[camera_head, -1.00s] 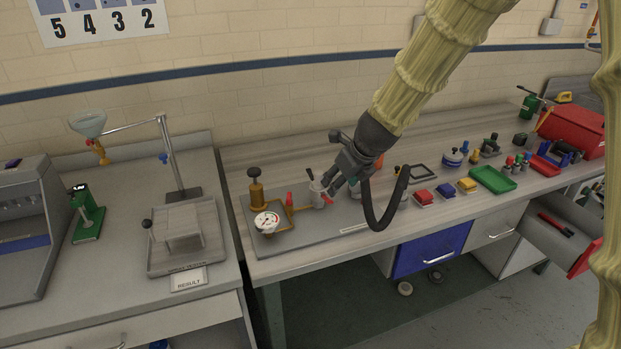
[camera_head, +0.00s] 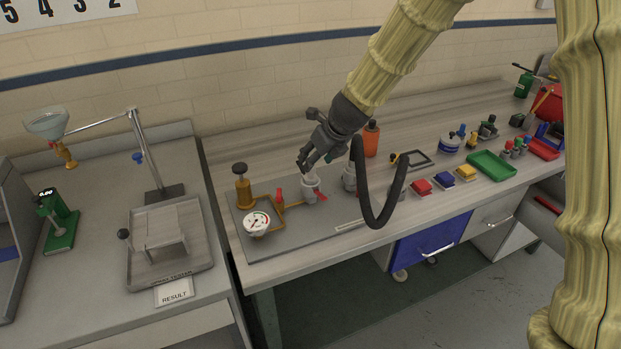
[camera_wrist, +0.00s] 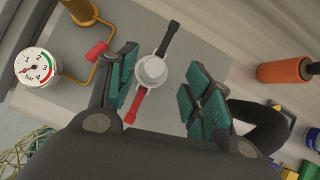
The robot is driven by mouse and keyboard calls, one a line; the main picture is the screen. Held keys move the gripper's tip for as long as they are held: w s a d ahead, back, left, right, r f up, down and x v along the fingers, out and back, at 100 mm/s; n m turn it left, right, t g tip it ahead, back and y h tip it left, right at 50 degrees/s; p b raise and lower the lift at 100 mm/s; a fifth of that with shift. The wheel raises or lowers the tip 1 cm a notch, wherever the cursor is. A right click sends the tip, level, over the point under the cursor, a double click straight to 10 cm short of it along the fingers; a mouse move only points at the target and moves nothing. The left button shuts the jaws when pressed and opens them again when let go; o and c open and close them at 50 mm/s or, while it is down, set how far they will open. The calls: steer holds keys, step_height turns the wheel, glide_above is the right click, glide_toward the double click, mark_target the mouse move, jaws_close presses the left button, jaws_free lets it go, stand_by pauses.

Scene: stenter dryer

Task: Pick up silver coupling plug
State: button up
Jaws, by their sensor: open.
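A silver round fitting with a pale cap (camera_wrist: 151,69) stands upright on the grey panel, between and below my fingers in the wrist view. A red lever (camera_wrist: 134,104) and a black lever (camera_wrist: 167,38) stick out from it on opposite sides. I cannot tell the plug apart from its seat. In the head view the silver fitting (camera_head: 311,191) is just under my gripper (camera_head: 304,163). My gripper is open and empty, its green-padded fingers (camera_wrist: 166,88) spread on either side of the cap. A second grey cylinder (camera_head: 349,179) stands to the right.
A pressure gauge (camera_head: 257,223), a brass valve (camera_head: 242,187) and a red-tipped fitting (camera_head: 279,197) stand left on the panel (camera_head: 300,229). An orange bottle (camera_head: 371,139) is behind right. Colored blocks and a green tray (camera_head: 492,164) lie further right.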

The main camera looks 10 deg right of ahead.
mark_target(311, 177)
steer(key=shift+s+p+x, duration=0.15)
steer(key=shift+p+x, duration=0.15)
steer(key=shift+x, duration=0.5)
steer(key=shift+s+p+x, duration=0.15)
steer(key=shift+p+x, duration=0.1)
steer(key=shift+x, duration=1.7)
steer(key=shift+s, duration=0.1)
steer(key=shift+c, duration=0.2)
jaws_close()
steer(key=shift+r, duration=0.1)
